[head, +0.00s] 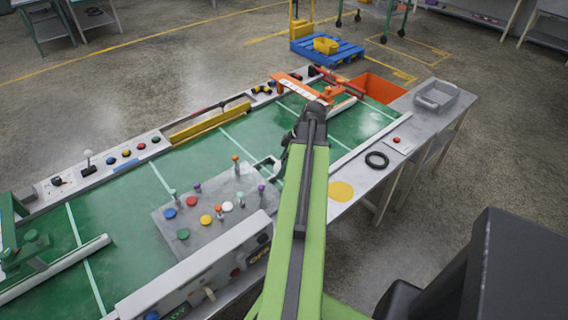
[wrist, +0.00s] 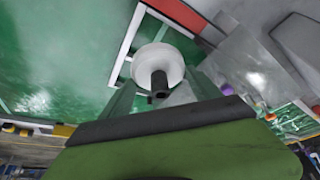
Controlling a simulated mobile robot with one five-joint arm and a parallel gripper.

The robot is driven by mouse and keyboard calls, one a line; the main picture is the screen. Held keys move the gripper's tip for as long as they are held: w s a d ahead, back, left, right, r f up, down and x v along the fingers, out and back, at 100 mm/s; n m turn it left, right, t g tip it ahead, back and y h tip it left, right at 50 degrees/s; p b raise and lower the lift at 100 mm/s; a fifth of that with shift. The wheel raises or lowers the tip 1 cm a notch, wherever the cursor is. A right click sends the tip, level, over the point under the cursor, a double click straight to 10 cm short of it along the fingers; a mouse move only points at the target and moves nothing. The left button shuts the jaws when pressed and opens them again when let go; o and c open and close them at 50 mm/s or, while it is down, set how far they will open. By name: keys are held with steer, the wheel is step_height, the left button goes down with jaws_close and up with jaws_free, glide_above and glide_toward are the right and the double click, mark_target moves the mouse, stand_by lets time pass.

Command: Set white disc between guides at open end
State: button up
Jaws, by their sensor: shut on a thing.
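The white disc (wrist: 158,62) shows in the wrist view, round and pale, with a dark stem at its middle. My gripper (wrist: 160,88) is shut on the disc at this stem, just in front of the camera. The disc is over the green belt surface, near a white rail (wrist: 131,42). Whether it touches the surface I cannot tell. In the head view my gripper (head: 312,108) is over the right part of the green belt and hides the disc.
An orange gate (head: 298,87) stands across the belt beyond my gripper. A grey plate with coloured knobs (head: 207,207) lies left of my arm. A black ring (head: 377,160), a yellow disc (head: 341,191) and a grey tray (head: 436,95) are on the right side ledge.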

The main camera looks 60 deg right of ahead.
steer(key=shift+f+b, duration=2.35)
steer(key=shift+f, duration=0.3)
steer(key=shift+f+b, duration=0.95)
steer(key=shift+s+a+f+b, duration=0.25)
steer(key=shift+s+f+b, duration=0.1)
steer(key=shift+b, duration=0.2)
steer(key=o, duration=1.6)
steer(key=shift+a, duration=0.1)
steer(key=p+v, duration=1.7)
steer(key=v, duration=0.1)
steer(key=shift+w, duration=0.15)
